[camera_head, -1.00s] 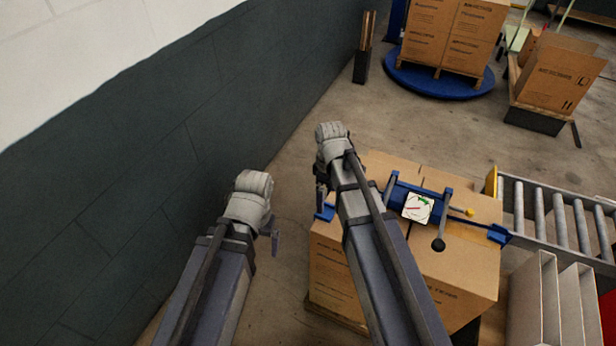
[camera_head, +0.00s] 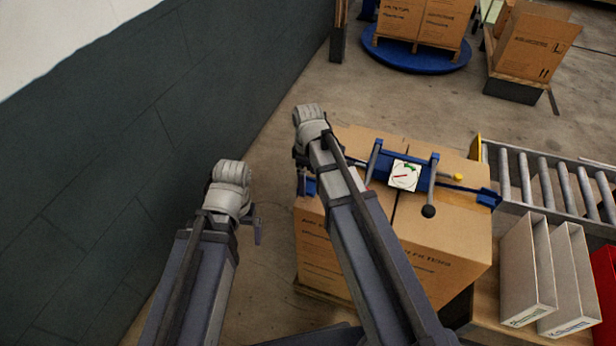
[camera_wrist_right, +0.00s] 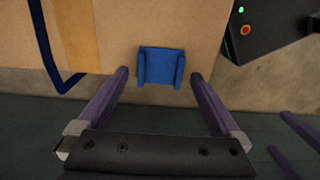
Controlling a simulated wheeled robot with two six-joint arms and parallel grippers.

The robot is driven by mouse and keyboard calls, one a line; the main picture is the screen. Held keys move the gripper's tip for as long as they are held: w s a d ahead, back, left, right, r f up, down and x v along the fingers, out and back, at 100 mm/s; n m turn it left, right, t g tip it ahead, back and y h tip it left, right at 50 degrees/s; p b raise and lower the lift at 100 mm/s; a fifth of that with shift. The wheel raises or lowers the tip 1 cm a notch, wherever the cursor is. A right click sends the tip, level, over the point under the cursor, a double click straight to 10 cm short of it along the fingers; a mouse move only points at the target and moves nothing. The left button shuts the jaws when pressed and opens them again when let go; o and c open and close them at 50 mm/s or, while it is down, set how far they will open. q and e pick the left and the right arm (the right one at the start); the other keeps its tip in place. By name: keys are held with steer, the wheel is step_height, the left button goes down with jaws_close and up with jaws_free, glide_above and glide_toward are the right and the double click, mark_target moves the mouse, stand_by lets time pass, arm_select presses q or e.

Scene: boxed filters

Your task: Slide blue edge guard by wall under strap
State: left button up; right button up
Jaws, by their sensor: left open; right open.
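The blue edge guard by the wall (camera_head: 310,187) shows at the left edge of the carton (camera_head: 440,225), partly hidden by my right gripper. In the right wrist view the guard (camera_wrist_right: 161,67) lies against the carton (camera_wrist_right: 190,25), between the open fingers of my right gripper (camera_wrist_right: 160,75), with a gap on each side. A dark blue strap-like band (camera_wrist_right: 45,52) loops at the left there. In the head view my right gripper (camera_head: 302,183) is at the carton's wall side. My left gripper (camera_head: 257,230) is open and empty, between wall and carton.
A blue tensioner with a gauge (camera_head: 404,175) lies on the carton top. Another blue guard (camera_head: 489,198) is at its right edge. The dark wall (camera_head: 90,190) is close on the left. A roller conveyor (camera_head: 545,185) and white boxes (camera_head: 530,275) stand right.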

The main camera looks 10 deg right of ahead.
steer(key=shift+f+b, duration=0.45)
steer(key=shift+f, duration=0.4)
arm_select(q)
steer(key=shift+f, duration=0.8)
arm_select(e)
steer(key=shift+c, duration=0.4)
steer(key=c, duration=1.2)
steer(key=shift+w+d, duration=0.1)
steer(key=shift+w+d, duration=0.55)
steer(key=shift+w, duration=0.25)
steer(key=shift+w+d, duration=0.5)
steer(key=shift+w, duration=0.3)
steer(key=shift+w+d, duration=0.55)
steer(key=shift+w, duration=0.25)
steer(key=shift+w+d, duration=0.55)
steer(key=shift+w, duration=0.25)
steer(key=shift+w+d, duration=0.6)
steer(key=shift+w, duration=0.25)
steer(key=shift+w+d, duration=0.55)
steer(key=shift+w, duration=0.25)
